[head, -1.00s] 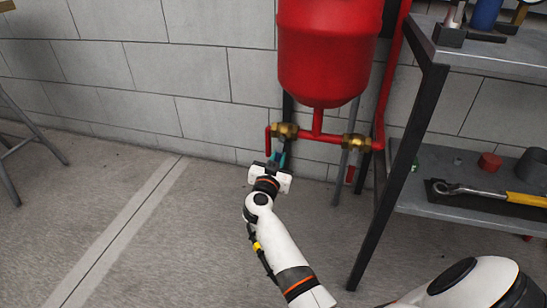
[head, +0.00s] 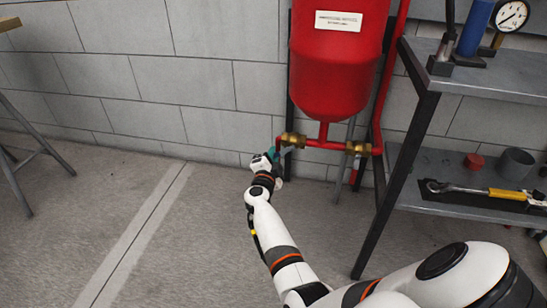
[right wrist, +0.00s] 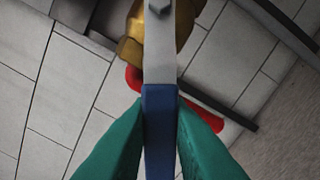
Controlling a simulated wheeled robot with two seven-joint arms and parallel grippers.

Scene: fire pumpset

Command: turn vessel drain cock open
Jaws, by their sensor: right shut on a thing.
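The red vessel (head: 333,75) hangs against the block wall with a red pipe tee beneath it. The brass drain cock (head: 292,140) sits at the left end of that tee; its brass body also shows at the top of the right wrist view (right wrist: 180,25). Its grey lever (right wrist: 159,60) has a blue grip (right wrist: 160,135). My right gripper (head: 273,155) is beside the cock, with its teal fingers (right wrist: 160,108) shut on the blue grip from both sides. The lever's exact angle is hard to tell in the head view. My left gripper is not in view.
A second brass valve (head: 358,148) is on the right of the tee. A dark-framed shelf (head: 410,135) stands at right, bearing a pressure gauge (head: 511,15) and a yellow-handled wrench (head: 508,194).

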